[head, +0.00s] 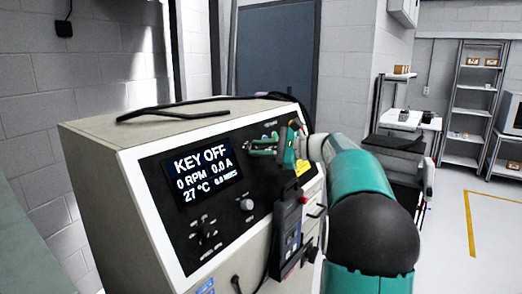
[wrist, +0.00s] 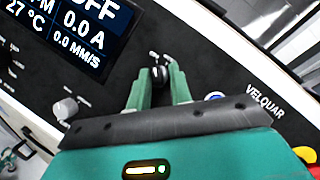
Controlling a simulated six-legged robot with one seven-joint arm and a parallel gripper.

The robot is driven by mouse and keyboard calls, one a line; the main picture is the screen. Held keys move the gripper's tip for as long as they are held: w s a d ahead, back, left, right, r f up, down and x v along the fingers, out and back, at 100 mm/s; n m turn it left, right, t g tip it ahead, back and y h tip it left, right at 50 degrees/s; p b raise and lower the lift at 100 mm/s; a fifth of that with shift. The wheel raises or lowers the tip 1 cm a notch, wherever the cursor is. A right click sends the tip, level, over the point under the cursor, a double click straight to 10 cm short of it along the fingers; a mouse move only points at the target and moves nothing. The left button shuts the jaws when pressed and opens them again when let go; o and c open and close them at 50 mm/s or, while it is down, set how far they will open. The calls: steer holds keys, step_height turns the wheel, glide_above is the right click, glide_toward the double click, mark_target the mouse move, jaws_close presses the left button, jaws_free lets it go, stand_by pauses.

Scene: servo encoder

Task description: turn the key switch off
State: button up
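The key switch (wrist: 160,73) is a small dark round knob with a bright metal part on the black panel. In the wrist view it shows between and just beyond my green fingertips. My gripper (wrist: 157,80) has its fingers apart on either side of it; I cannot tell whether either finger touches it. In the head view my gripper (head: 262,147) is at the panel's upper right, and the key switch cannot be made out behind it. The display (head: 203,174) reads KEY OFF, 0 RPM, 0.0 A and 27 °C.
The panel also has a grey knob (head: 247,204), which shows in the wrist view (wrist: 66,108) too. A dark handheld unit (head: 287,232) hangs on the cabinet front. A black cable (head: 170,112) lies on the cabinet top (head: 130,132). A red and yellow button (wrist: 308,158) is at the wrist view's lower right.

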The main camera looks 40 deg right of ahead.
steer(key=shift+o, duration=0.2)
steer(key=shift+a+f, duration=0.2)
steer(key=shift+a, duration=0.05)
steer(key=shift+w, duration=0.1)
steer(key=v, duration=1.4)
steer(key=shift+d+f, duration=0.1)
